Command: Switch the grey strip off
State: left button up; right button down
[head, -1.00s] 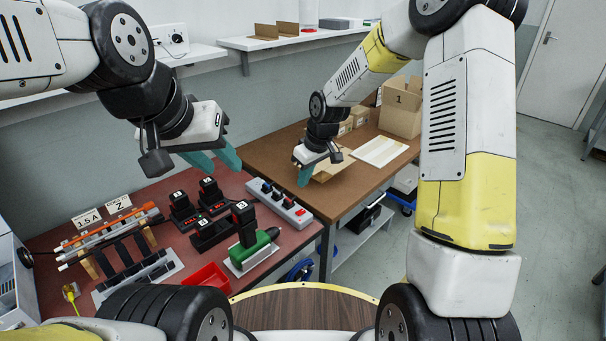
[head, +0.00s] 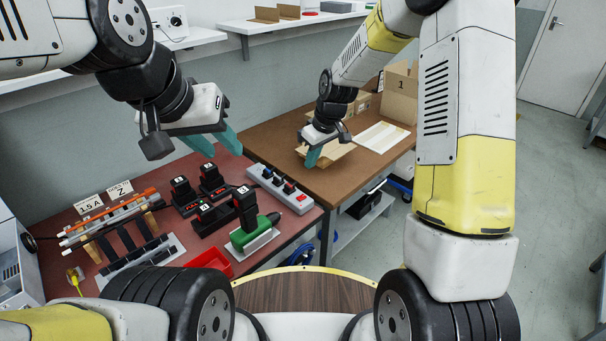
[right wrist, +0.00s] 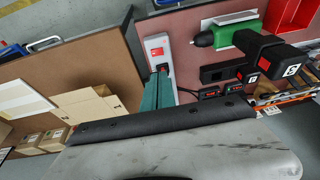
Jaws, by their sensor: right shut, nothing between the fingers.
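The grey strip (head: 267,183) lies on the red bench top at its right edge, with dark plugs along it and a red switch (head: 301,198) at its near right end. The right wrist view also shows the strip (right wrist: 154,42) and its red switch (right wrist: 158,52), just beyond my fingertips. My right gripper (head: 313,158) is shut and empty, raised and apart from the strip; in the head view it appears over the brown bench. My left gripper (head: 222,150) hangs above the red bench, its teal fingers apart and empty. Whether the switch is lit or pressed, I cannot tell.
A rack (head: 110,220) is at left.

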aim_at(300, 198)
jog(key=x, duration=0.9)
jog(key=s+x, duration=0.1)
jog(key=x, duration=0.3)
jog(key=shift+d+f, duration=0.2)
jog(key=shift+f, duration=0.35)
